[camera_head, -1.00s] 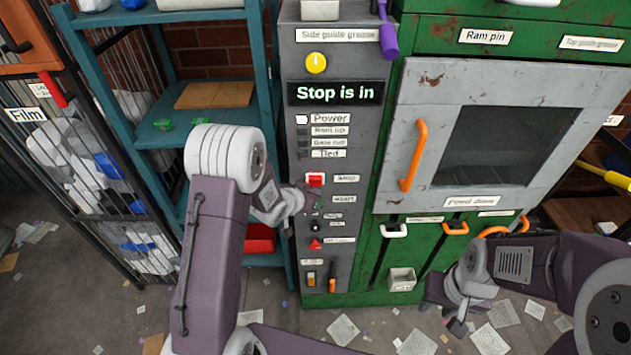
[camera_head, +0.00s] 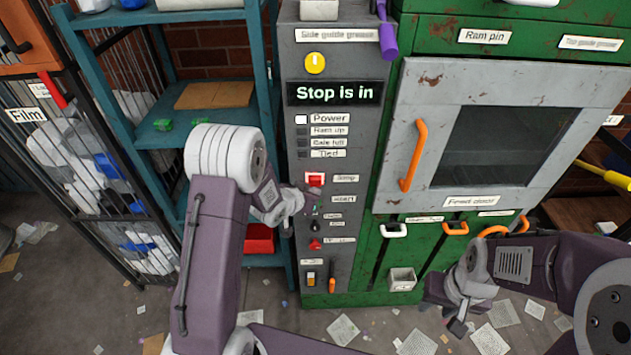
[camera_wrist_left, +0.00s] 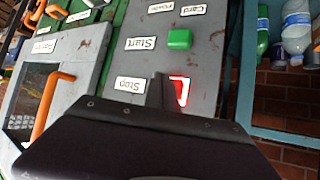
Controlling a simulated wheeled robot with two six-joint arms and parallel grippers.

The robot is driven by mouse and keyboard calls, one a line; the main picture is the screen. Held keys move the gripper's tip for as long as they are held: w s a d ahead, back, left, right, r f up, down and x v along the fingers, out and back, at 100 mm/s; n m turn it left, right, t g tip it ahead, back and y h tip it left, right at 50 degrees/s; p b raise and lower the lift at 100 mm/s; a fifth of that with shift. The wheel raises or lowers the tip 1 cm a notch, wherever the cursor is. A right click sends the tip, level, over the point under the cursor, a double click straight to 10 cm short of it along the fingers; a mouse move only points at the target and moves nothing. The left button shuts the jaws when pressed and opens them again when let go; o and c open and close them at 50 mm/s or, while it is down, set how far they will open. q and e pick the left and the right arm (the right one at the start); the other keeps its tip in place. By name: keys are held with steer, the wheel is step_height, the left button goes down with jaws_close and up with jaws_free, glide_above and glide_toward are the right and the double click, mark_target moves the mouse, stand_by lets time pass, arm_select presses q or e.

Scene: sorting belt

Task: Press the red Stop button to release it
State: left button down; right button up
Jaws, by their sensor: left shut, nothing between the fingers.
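The red Stop button (camera_head: 316,179) is on the grey control panel, beside a small white label. In the left wrist view the red button (camera_wrist_left: 180,91) looks lit, with a pale edge, next to the "Stop" label (camera_wrist_left: 129,85). My left gripper (camera_wrist_left: 160,92) is shut and empty, its tips in front of the panel and covering part of the button. I cannot tell whether they touch it. In the head view my left gripper (camera_head: 308,197) is just below the button. The display (camera_head: 335,93) reads "Stop is in". My right gripper (camera_head: 446,316) hangs low at the right; its jaws are unclear.
A green button (camera_wrist_left: 179,39) beside a "Start" label is near the red one. Other controls, including a red one (camera_head: 316,244) and an orange lever (camera_head: 332,285), sit lower on the panel.

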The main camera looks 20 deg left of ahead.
arm_select(q)
steer(key=shift+w, duration=0.1)
steer(key=shift+w+a, duration=0.15)
steer(key=shift+w, duration=0.15)
steer(key=shift+w+a, duration=0.15)
steer(key=shift+w, duration=0.5)
stand_by(0.7)
steer(key=shift+s+d, duration=0.15)
steer(key=shift+s, duration=0.4)
steer(key=shift+s+d, duration=0.15)
steer(key=shift+s, duration=0.4)
